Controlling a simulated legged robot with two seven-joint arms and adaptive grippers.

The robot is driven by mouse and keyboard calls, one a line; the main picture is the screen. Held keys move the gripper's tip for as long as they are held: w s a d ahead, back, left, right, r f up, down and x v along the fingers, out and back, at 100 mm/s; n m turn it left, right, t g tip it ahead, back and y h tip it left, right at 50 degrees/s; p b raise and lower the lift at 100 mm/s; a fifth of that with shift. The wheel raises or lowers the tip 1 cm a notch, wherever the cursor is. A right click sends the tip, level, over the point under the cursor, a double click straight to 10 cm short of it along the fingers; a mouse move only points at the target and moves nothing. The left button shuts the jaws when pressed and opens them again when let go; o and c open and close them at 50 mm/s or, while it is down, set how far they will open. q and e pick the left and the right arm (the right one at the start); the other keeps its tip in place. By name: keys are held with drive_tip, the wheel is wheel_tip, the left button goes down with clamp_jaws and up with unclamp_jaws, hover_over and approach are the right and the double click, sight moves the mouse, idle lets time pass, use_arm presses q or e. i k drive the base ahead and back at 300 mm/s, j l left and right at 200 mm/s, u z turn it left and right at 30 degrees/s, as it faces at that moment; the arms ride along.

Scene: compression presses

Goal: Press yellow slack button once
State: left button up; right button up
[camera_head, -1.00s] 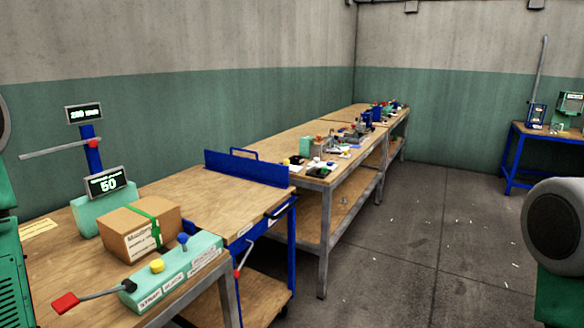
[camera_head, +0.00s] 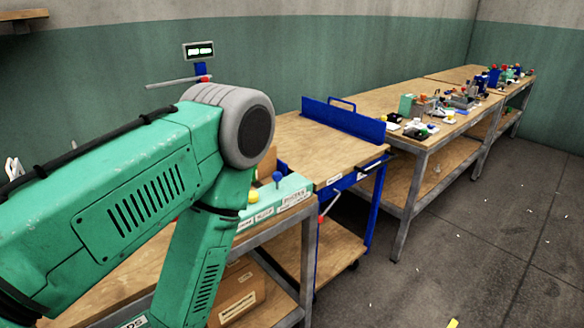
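The yellow button (camera_head: 254,196) sits on the pale green control box (camera_head: 292,189) at the front edge of the near bench, partly beside my arm. A blue knob (camera_head: 277,178) stands on the same box, to the right of the yellow button. My green left arm comes in from the left and covers the left part of the box, its red-ended lever and most of the cardboard box (camera_head: 266,163). Neither gripper is in view, so whether they are open or shut does not show.
A blue-edged cart (camera_head: 333,150) stands right of the near bench. Further benches with small tools run along the wall. A display (camera_head: 199,50) stands on a post behind my arm. A carton (camera_head: 238,291) lies on the lower shelf.

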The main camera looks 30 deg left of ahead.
sight(253, 196)
drive_tip(key=u, duration=1.2)
